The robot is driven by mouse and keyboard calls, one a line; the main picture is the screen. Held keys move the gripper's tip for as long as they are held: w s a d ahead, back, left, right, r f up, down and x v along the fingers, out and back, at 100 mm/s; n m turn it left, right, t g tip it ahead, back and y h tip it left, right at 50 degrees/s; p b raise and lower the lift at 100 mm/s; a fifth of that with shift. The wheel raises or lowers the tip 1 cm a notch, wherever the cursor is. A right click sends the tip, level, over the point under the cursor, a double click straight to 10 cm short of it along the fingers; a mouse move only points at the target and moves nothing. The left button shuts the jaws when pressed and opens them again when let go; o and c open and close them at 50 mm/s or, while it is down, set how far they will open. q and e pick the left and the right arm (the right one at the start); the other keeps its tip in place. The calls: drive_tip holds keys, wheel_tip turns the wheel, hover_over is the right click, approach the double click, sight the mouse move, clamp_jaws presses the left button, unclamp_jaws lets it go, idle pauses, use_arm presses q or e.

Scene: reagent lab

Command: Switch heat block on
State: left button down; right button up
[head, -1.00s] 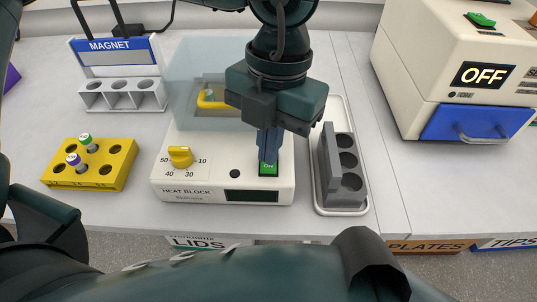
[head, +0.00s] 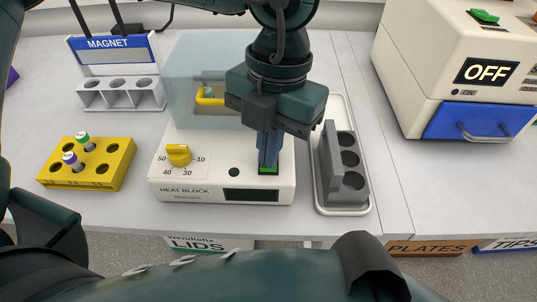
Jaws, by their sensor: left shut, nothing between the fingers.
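The heat block (head: 210,192) is a cream box with a clear lid (head: 190,95) at its back, a yellow dial (head: 179,155) at left and a dark display (head: 252,195) at front. My left gripper (head: 268,162) is shut and empty, pointing down at the green switch (head: 269,171) on the block's right side. The fingertips are at the switch and hide most of it; I cannot tell whether it is pressed. The display looks dark, with no reading. My right gripper is not in view.
A yellow rack (head: 115,177) with two capped tubes stands left, a magnet rack (head: 120,98) behind it. A grey rack on a white tray (head: 344,211) stands close on the right. A cream machine reading OFF (head: 440,75) is farther right.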

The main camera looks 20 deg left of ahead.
use_arm(q)
drive_tip(key=shift+f+b, duration=0.3)
drive_tip(key=shift+f, duration=0.05)
drive_tip(key=shift+r, duration=0.1)
drive_tip(key=shift+r+p, duration=1.85)
drive_tip(key=shift+r, duration=1.65)
drive_tip(key=shift+f, duration=0.1)
